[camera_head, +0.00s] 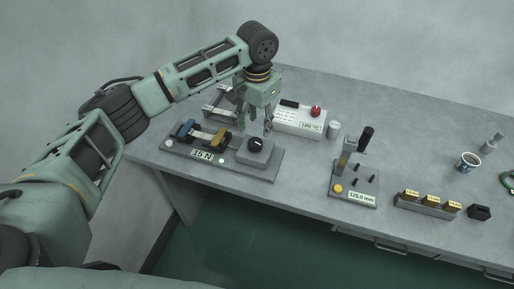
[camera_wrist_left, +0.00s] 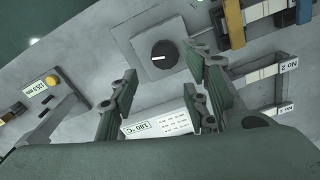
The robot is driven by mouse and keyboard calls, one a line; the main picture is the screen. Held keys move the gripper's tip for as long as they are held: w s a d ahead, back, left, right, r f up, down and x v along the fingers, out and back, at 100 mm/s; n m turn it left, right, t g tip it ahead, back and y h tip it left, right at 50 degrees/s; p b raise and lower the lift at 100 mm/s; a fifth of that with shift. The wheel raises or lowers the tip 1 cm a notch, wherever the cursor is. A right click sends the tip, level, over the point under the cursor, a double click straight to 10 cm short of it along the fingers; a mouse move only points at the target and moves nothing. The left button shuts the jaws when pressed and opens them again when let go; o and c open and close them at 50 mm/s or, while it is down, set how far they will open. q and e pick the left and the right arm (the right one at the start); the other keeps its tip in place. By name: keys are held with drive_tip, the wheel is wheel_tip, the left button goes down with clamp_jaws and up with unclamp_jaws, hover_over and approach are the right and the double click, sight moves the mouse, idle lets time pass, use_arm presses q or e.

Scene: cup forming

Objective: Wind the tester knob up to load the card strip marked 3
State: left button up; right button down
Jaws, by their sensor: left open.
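The tester (camera_head: 225,160) stands at the left of the bench, with a "15 N" plate on its front. Its black round knob (camera_head: 256,143) sits on a grey block at the right end; it also shows with a white pointer line in the left wrist view (camera_wrist_left: 165,54). A pale card strip (camera_head: 203,134) lies between the blue and yellow clamps; its number cannot be read. My left gripper (camera_head: 255,124) is open, pointing down above and behind the knob, apart from it. In the left wrist view its fingers (camera_wrist_left: 160,72) are spread, with nothing between them. My right gripper is out of view.
Behind the tester is a rack with strips labelled No 2 (camera_wrist_left: 283,67) and No 1. A white "180 °C" box (camera_head: 300,120) with a red knob stands close by my left gripper. A "125.0 mm" gauge (camera_head: 352,188), a block row (camera_head: 426,205) and a cup (camera_head: 468,162) are further right.

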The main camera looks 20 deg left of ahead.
sight(257, 143)
use_arm(q)
drive_tip(key=shift+w+f+p, duration=0.1)
drive_tip(key=shift+f+p, duration=0.55)
drive_tip(key=shift+f, duration=3.35)
drive_tip(key=c, duration=1)
